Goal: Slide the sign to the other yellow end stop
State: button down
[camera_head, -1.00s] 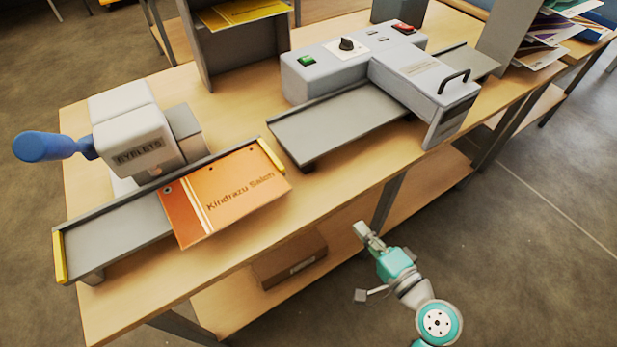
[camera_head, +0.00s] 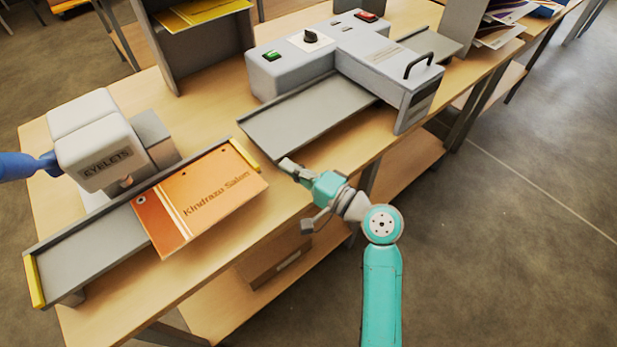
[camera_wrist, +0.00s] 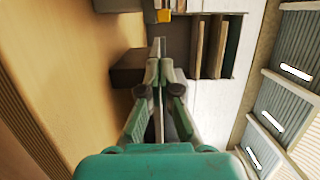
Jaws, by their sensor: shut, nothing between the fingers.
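The orange sign (camera_head: 205,200), lettered "Kindrazu Salon", lies on the grey rail tray (camera_head: 90,255) in front of the eyelet press (camera_head: 100,145). Its right edge is at or close to the right yellow end stop (camera_head: 244,153). The left yellow end stop (camera_head: 35,280) is at the tray's far left end, with bare tray between it and the sign. My gripper (camera_head: 288,165) is shut and empty, to the right of the sign near the table's front edge. In the wrist view my gripper (camera_wrist: 158,50) shows shut fingers, and a small yellow piece (camera_wrist: 163,15) lies beyond them.
The roll laminator (camera_head: 345,60) with its grey feed tray (camera_head: 305,115) stands behind and right of my gripper. The press's blue handle (camera_head: 25,166) sticks out left. A cardboard box (camera_head: 275,255) sits on the lower shelf. The table front (camera_head: 150,290) is clear.

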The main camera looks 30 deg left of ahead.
aim_at(260, 170)
jog(key=shift+s+a, duration=0.65)
jog(key=shift+s, duration=0.25)
jog(key=shift+s+a, duration=0.6)
jog(key=shift+s, duration=0.25)
jog(key=shift+s, duration=0.1)
